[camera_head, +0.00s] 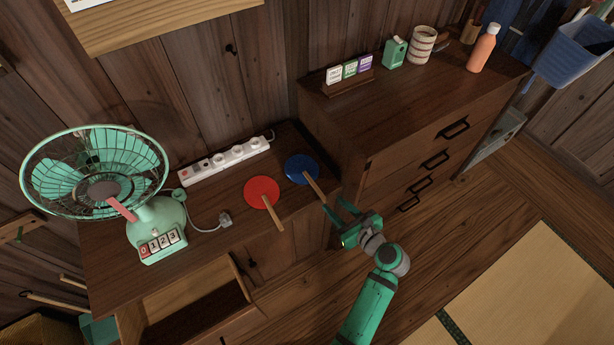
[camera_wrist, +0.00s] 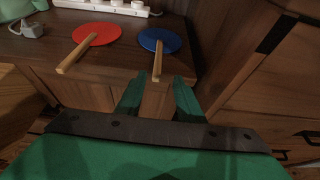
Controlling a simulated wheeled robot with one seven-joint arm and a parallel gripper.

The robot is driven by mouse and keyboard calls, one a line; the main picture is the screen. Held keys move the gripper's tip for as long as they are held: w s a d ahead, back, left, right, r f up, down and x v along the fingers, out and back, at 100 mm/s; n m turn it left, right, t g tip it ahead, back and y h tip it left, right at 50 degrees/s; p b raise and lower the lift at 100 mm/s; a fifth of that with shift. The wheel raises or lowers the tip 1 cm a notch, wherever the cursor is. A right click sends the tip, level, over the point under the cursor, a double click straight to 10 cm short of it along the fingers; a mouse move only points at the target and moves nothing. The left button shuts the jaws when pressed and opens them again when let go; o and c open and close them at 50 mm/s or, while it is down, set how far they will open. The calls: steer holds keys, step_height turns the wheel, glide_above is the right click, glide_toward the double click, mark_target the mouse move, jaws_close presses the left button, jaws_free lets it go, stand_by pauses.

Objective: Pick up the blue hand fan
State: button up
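The blue hand fan (camera_head: 302,169) lies flat on the low wooden cabinet near its right end, its wooden handle reaching toward the front edge. It also shows in the wrist view (camera_wrist: 160,40), its handle pointing down toward my gripper. My gripper (camera_head: 334,207) is in front of the cabinet edge, close to the handle's end. In the wrist view its two green fingers (camera_wrist: 158,88) are apart with nothing between them. The handle's end appears just beyond the fingertips; I cannot tell the exact gap.
A red hand fan (camera_head: 262,190) lies just left of the blue one. A white power strip (camera_head: 225,162) lies behind, and a green electric fan (camera_head: 100,185) stands at the left. A taller drawer chest (camera_head: 420,95) rises to the right of the low cabinet.

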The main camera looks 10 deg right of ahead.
mark_target(323, 197)
steer(key=shift+a+x, duration=0.15)
steer(key=shift+x, duration=0.8)
steer(key=shift+a+x, duration=0.15)
steer(key=shift+x, duration=0.85)
